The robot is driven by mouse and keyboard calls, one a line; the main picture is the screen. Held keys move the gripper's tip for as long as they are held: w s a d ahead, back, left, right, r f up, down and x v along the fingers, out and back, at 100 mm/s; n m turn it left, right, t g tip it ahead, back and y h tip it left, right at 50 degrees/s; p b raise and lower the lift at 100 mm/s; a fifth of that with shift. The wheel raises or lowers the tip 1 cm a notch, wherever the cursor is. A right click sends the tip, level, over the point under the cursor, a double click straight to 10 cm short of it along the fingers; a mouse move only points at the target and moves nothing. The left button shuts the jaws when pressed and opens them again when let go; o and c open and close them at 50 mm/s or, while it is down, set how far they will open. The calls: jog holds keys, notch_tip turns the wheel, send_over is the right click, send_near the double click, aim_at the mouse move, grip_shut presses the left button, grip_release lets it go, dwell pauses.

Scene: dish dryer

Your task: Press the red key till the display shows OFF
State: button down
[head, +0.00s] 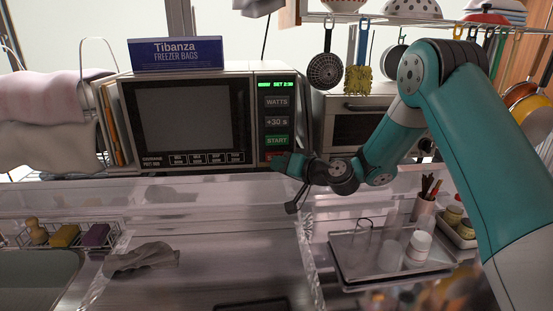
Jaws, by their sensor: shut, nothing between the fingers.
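The dark microwave (190,118) stands at the back with its key panel on the right. Its display (275,85) is lit with small green text that seems to end in "SET 2:30". Under it are the WATTS key (276,101), the +30 s key (276,121) and the green START key (276,140). A small bit of the red key (269,156) shows at the bottom of the panel; the rest is hidden behind my gripper. My gripper (279,162) is shut and empty, its tip at the red key. I cannot tell whether it touches.
A blue freezer bags box (177,54) lies on top of the microwave. A toaster oven (355,127) is to the right. A tray (385,265) with a glass and a white jar is at front right. A grey cloth (141,259) lies on the counter.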

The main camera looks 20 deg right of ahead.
jog(key=shift+w+d, duration=0.1)
jog(key=shift+w, duration=0.4)
dwell(0.4)
jog(key=shift+s+a+b, duration=0.2)
jog(key=shift+s+b, duration=0.5)
jog(key=shift+s, duration=0.5)
jog(key=s+b, duration=0.1)
jog(key=s, duration=0.1)
jog(key=s+a+b, duration=0.1)
jog(key=s+b, duration=0.1)
jog(key=s, duration=0.1)
dwell(0.6)
